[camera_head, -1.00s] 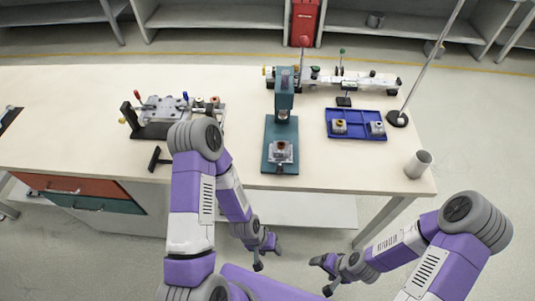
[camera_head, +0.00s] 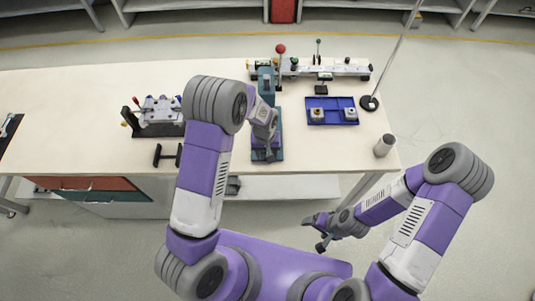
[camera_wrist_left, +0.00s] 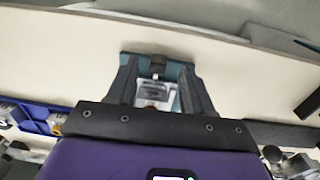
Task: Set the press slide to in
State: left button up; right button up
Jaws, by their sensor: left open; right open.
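The teal press (camera_head: 266,88) stands at the middle of the bench, with its base running toward the front edge. My left arm and left gripper (camera_head: 268,151) cover most of that base in the head view. In the left wrist view, the open fingers of my left gripper (camera_wrist_left: 160,92) point at the press base (camera_wrist_left: 135,63). The light metal press slide (camera_wrist_left: 153,94) shows between the fingers, partly hidden by the gripper body; I cannot tell whether they touch it. My right gripper (camera_head: 315,233) is open and empty in front of the bench, low over the floor.
A blue tray (camera_head: 332,119) with two small blocks lies right of the press. A grey cup (camera_head: 383,146) and a rod stand (camera_head: 369,103) are farther right. A clamp fixture (camera_head: 160,112) stands left. A long rail device (camera_head: 325,69) lies behind. The far left bench is clear.

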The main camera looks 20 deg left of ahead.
pick_arm(q)
jog(key=shift+w+r, duration=0.75)
jog(key=shift+r, duration=0.1)
notch_tip(320, 180, down, 7)
jog(key=shift+a+f, duration=0.1)
grip_shut()
